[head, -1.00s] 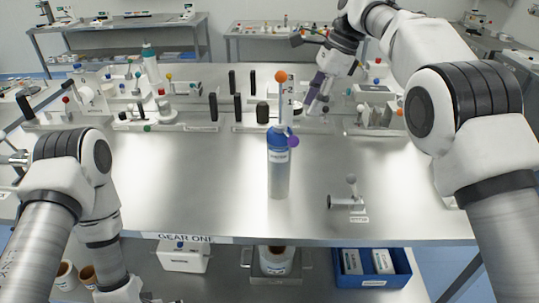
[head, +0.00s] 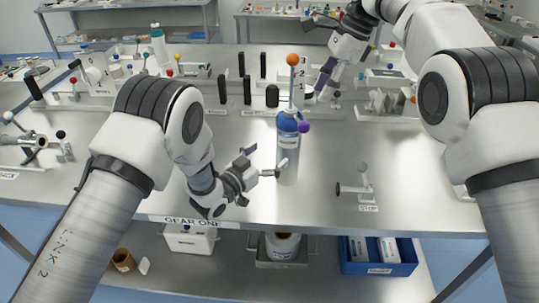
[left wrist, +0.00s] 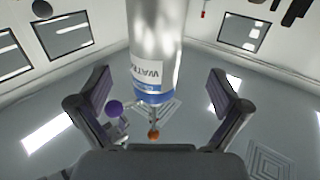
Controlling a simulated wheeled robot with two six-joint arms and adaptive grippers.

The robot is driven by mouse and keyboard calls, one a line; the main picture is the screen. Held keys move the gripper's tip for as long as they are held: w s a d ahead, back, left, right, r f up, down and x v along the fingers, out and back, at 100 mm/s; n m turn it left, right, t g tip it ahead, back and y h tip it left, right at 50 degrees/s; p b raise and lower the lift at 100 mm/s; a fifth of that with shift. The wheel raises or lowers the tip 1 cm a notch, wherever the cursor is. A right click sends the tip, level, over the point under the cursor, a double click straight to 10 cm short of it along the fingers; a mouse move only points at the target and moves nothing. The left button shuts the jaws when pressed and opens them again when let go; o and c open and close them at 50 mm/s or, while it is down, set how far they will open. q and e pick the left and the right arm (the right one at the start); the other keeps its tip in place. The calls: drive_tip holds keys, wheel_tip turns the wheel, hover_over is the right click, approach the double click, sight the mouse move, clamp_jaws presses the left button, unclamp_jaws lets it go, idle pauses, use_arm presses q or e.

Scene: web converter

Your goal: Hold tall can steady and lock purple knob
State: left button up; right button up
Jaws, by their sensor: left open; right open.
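The tall can (head: 288,170), silver with a blue top (head: 287,122), stands upright on the bench. The purple knob (head: 304,126) sticks out from the right of its top, below a rod with an orange ball (head: 292,59). My left gripper (head: 263,164) is open just left of the can. In the left wrist view the can (left wrist: 155,35) appears upside down, in line with the gap between the open fingers (left wrist: 161,103); contact is not visible. The purple knob also shows there (left wrist: 114,108). My right gripper (head: 318,52) is open, behind and above the can's top.
A small grey lever fixture (head: 352,189) with a STOP label stands right of the can. Black posts (head: 246,90) and white fixtures stand behind. A blue bin (head: 378,268) and white box (head: 190,239) sit on the shelf below. The bench front is mostly clear.

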sight(288, 144)
use_arm(q)
drive_tip(key=shift+d+r, duration=0.15)
drive_tip(key=shift+d, duration=0.35)
drive_tip(key=x, duration=0.7)
drive_tip(key=shift+a, duration=0.1)
drive_tip(key=shift+w, duration=0.2)
drive_tip(key=c, duration=1.7)
drive_tip(key=shift+s+f+b, duration=0.15)
drive_tip(key=shift+f+b, duration=0.25)
